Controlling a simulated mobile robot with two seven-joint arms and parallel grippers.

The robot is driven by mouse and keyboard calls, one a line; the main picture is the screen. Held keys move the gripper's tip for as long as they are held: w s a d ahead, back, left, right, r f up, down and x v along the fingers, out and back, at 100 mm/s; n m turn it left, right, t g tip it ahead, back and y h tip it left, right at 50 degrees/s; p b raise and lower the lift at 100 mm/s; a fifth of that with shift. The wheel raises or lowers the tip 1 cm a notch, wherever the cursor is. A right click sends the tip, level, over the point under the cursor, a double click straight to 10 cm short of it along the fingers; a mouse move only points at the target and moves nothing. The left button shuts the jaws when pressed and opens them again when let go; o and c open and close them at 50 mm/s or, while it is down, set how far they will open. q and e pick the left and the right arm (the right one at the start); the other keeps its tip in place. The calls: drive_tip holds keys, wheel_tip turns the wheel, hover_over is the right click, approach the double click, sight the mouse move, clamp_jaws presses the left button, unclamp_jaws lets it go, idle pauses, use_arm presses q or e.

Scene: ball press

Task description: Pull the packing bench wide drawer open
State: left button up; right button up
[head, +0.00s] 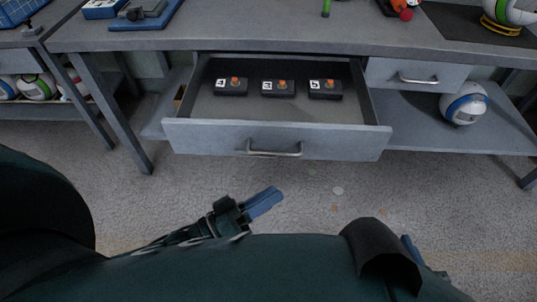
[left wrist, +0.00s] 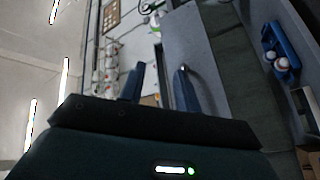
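The wide drawer (head: 225,138) of the grey packing bench (head: 250,36) stands pulled out in the head view, its inside showing. Its bar handle (head: 274,150) is on the middle of the front, with nothing on it. Three dark blocks with orange knobs, among them the middle block (head: 278,89), sit in a row inside. My left gripper (head: 266,200) is in front of the drawer, apart from the handle. In the left wrist view its two blue fingers (left wrist: 160,72) are spread with a gap between them. My right gripper (head: 409,248) is mostly hidden behind my arm.
A smaller drawer (head: 419,75) to the right is shut. A white and blue ball (head: 464,105) rests on the lower shelf (head: 430,140). Bench legs (head: 120,125) stand at the left. The carpet (head: 330,195) before the drawer is clear.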

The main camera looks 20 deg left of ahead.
use_arm(q)
drive_tip(key=w+a+f+g+h, duration=0.2)
drive_tip(key=a+f, duration=0.1)
drive_tip(key=a, duration=0.3)
drive_tip(key=g+h+b, duration=0.1)
drive_tip(key=h, duration=0.1)
approach(269, 153)
drive_tip(key=shift+m, duration=0.3)
drive_tip(key=x, duration=1)
drive_tip(key=shift+w+f+b, duration=0.1)
drive_tip(key=shift+f+b, duration=0.2)
use_arm(e)
drive_tip(key=shift+w+a+f+n+y, duration=0.15)
drive_tip(key=shift+w+a+f+n, duration=0.1)
drive_tip(key=shift+f, duration=0.2)
drive_tip(key=shift+w+a+f+n+y, duration=0.15)
drive_tip(key=shift+a+f, duration=0.1)
drive_tip(key=shift+f, duration=0.2)
use_arm(q)
clamp_jaws()
drive_tip(key=shift+w, duration=0.1)
